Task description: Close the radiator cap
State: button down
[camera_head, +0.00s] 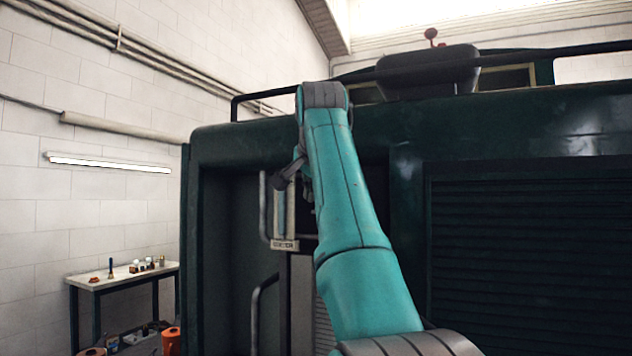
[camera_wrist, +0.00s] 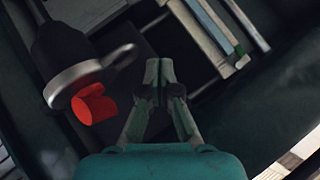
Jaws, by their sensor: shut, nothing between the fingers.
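My gripper (camera_wrist: 159,68) is shut and empty in the wrist view, its fingertips together. Left of it is a dark rounded fitting (camera_wrist: 62,45) with a bright metal rim and a looped lug (camera_wrist: 122,56). A red knob-like piece (camera_wrist: 93,104) sits against the rim, left of and below the fingertips, with a gap between. I cannot tell whether this fitting or its red piece is the radiator cap. In the head view my gripper is mostly hidden behind my teal arm, and a dark fitting (camera_head: 287,176) shows just left of it.
The dark green tram body (camera_head: 405,215) fills the right, with a louvred panel (camera_head: 530,265) and a rail (camera_head: 240,100) along the top. A workbench (camera_head: 125,274) with small items stands left.

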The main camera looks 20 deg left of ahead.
jog(key=shift+a+f, duration=0.35)
jog(key=shift+f, duration=0.45)
